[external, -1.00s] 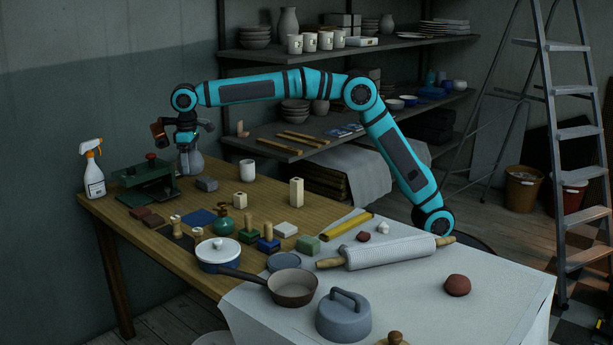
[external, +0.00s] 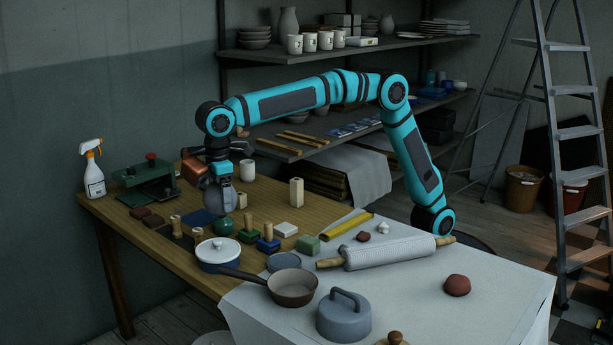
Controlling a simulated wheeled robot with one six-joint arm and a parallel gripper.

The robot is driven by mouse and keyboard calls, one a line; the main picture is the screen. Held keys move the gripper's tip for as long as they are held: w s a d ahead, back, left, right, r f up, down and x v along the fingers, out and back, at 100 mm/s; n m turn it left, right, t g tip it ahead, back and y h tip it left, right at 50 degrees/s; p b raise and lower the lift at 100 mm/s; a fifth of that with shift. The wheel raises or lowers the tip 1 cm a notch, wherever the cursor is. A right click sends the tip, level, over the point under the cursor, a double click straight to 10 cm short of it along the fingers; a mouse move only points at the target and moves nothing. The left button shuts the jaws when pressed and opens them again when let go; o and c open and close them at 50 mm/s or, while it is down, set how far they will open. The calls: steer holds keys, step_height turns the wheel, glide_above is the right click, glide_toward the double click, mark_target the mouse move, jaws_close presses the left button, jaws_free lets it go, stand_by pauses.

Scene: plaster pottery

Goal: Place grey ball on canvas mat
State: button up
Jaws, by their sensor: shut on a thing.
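My gripper (external: 219,186) is shut on the grey ball (external: 218,201) and holds it over the left part of the wooden table. In the picture the ball lies just above a small green bottle (external: 225,227) and covers its top; I cannot tell the gap between them. The pale canvas mat (external: 420,292) covers the front right of the table, well to the right of my gripper. Its edge hangs over the front.
On the canvas are a rolling pin (external: 388,253), a brown pan (external: 293,287), a grey lidded form (external: 343,316) and a reddish clay lump (external: 457,285). A white pot (external: 218,255), stamps and blocks crowd the middle. The canvas is bare around the clay lump.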

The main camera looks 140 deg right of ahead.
steer(key=a+n, duration=0.6)
steer(key=a, duration=2.5)
steer(key=s+a+n, duration=0.2)
steer(key=s+a, duration=0.2)
steer(key=a, duration=0.5)
steer(key=s+a+n, duration=0.3)
steer(key=s+a, duration=0.1)
steer(key=a, duration=0.4)
steer(key=s+a+n, duration=0.2)
steer(key=s+a, duration=0.3)
steer(key=a, duration=0.4)
steer(key=shift+w+d+f, duration=0.1)
steer(key=shift+w+f, duration=0.05)
steer(key=shift+f, duration=3.7)
steer(key=shift+w+d+f, duration=0.1)
steer(key=shift+w+f, duration=0.05)
steer(key=shift+f, duration=3.7)
steer(key=o, duration=1.5)
steer(key=shift+f, duration=0.15)
steer(key=shift+o, duration=0.2)
step_height(320, 180, up, 12)
